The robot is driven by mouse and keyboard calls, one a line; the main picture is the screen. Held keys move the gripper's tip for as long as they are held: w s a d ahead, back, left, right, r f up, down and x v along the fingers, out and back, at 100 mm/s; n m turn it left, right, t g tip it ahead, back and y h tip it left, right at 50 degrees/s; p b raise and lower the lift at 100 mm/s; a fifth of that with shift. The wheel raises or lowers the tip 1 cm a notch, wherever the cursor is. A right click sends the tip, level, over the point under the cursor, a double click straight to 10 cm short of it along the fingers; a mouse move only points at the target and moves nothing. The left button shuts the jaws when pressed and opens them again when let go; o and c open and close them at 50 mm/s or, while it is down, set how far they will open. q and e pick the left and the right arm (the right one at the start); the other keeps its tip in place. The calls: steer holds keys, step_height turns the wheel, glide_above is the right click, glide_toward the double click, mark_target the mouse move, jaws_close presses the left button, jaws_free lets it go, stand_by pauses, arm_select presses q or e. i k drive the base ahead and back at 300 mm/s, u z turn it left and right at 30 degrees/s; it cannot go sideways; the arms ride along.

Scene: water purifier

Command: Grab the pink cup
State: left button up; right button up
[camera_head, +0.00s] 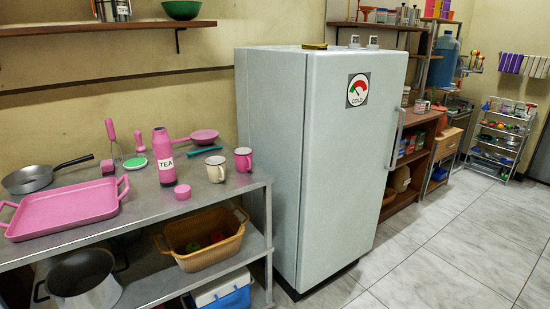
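The pink cup (243,160) stands upright on the metal counter (150,212) at the left, near the counter's right end beside the fridge. It is a mug with a pale rim. A white mug (216,169) stands just left of it, with a small gap or light overlap that I cannot tell apart. A small pink lid or cup-like piece (182,192) sits on the counter in front of a pink TEA bottle (162,156). Neither of my grippers is in view.
A pink tray (66,208), a grey pan (30,179) and a pink pan (204,136) share the counter. The tall fridge (345,165) stands right of the counter. A tan basket (203,257) is on the lower shelf. The tiled floor (440,245) at the right is clear.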

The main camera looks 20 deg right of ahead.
mark_target(243, 156)
steer(key=z, duration=0.15)
steer(key=i, duration=0.9)
steer(key=u, duration=0.3)
